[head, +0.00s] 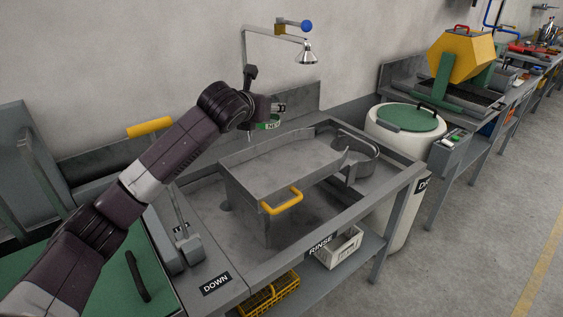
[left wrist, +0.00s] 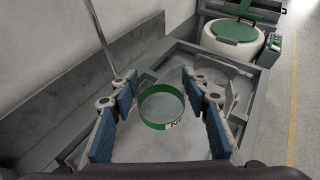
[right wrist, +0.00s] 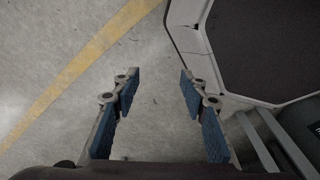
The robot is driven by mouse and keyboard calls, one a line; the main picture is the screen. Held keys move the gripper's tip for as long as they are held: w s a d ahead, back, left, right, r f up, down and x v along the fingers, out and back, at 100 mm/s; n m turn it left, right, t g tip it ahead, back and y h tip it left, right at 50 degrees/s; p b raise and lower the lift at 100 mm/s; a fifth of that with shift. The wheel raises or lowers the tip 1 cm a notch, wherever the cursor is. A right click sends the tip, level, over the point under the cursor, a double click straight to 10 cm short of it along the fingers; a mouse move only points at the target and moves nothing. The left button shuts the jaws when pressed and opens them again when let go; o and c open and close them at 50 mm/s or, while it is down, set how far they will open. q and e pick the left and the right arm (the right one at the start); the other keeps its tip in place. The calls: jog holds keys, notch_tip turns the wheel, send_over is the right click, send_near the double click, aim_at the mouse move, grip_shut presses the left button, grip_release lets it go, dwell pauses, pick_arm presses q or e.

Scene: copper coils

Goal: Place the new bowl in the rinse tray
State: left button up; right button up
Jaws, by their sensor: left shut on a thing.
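The new bowl (head: 268,124) is a small round thing with a green band and a white label, partly hidden by the gripper in the head view. It also shows in the left wrist view (left wrist: 163,107), between the blue finger pads. My left gripper (head: 275,112) is shut on it and holds it up near the back wall, beyond the grey tray. The grey tray (head: 265,180) has a yellow handle (head: 282,202) and stands raised in the basin of the bench labelled RINSE (head: 320,245). My right gripper (right wrist: 155,85) is open and empty above the floor.
A shower head (head: 307,54) hangs on a pipe behind the tray. A curved metal piece (head: 362,160) sits at the tray's right end. A white drum with a green lid (head: 408,118) stands to the right. A lever plate labelled DOWN (head: 215,284) is at front left.

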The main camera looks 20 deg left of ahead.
pick_arm(q)
jog(key=s+f, duration=0.2)
jog(key=f, duration=0.1)
jog(key=shift+f, duration=0.1)
notch_tip(320, 180, down, 11)
jog(key=shift+f+p, duration=0.1)
jog(key=shift+p, duration=0.35)
jog(key=shift+f, duration=0.3)
notch_tip(320, 180, down, 3)
jog(key=shift+w+f, duration=0.1)
jog(key=shift+f, duration=0.1)
jog(key=o, duration=0.8)
jog(key=shift+f, duration=0.1)
jog(key=o, duration=0.4)
pick_arm(e)
jog(key=s, duration=0.3)
jog(key=s+r, duration=0.1)
jog(key=s, duration=0.1)
jog(key=shift+s, duration=0.1)
jog(key=shift+g, duration=0.3)
